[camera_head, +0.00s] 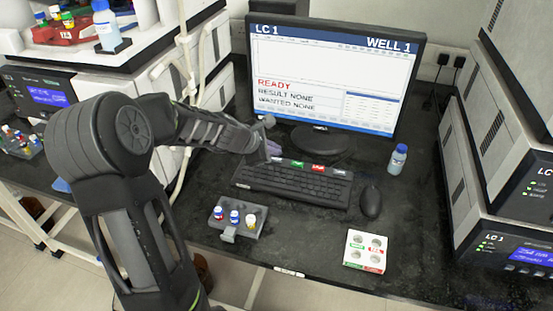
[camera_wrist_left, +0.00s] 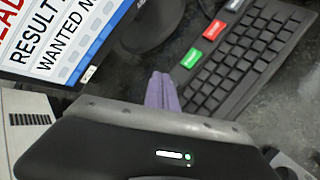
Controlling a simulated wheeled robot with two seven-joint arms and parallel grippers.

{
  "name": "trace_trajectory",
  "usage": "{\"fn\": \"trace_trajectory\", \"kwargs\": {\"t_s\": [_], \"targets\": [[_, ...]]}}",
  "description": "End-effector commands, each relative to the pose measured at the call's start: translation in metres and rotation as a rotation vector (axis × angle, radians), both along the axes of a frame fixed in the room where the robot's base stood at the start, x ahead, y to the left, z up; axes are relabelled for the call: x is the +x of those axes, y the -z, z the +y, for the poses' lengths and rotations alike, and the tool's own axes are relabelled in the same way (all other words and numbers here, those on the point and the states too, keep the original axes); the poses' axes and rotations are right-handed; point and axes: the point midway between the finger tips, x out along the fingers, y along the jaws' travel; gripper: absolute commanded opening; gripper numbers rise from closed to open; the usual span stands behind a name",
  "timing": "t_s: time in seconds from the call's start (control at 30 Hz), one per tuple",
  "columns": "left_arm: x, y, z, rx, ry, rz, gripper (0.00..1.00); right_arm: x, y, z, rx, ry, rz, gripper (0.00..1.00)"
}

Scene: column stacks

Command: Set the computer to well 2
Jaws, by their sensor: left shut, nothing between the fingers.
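The computer monitor (camera_head: 335,60) shows "LC 1", "WELL 1", "READY", "RESULT NONE" and "WANTED NONE"; part of it shows in the left wrist view (camera_wrist_left: 60,40). The black keyboard (camera_head: 292,186) lies in front of it, with coloured keys along its back edge. My left gripper (camera_head: 273,149) is shut and empty by the keyboard's back left corner. Its purple fingers (camera_wrist_left: 163,92) point beside the green key; contact cannot be told. My right gripper is out of view.
A mouse (camera_head: 371,202) lies right of the keyboard, with a bottle (camera_head: 397,159) behind it. A grey rack (camera_head: 237,222) with capped vials and a white holder (camera_head: 366,250) stand in front. Instrument stacks flank the bench at left and right (camera_head: 510,205).

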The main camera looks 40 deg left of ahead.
Motion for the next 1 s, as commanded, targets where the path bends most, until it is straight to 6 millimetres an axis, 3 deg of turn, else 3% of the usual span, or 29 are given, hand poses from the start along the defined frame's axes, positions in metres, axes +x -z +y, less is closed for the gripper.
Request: {"fn": "trace_trajectory", "kwargs": {"t_s": [1.0], "targets": [[-0.0002,0.0082,0.0001,0.000,0.000,0.000,0.00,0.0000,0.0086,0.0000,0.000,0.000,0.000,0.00]]}}
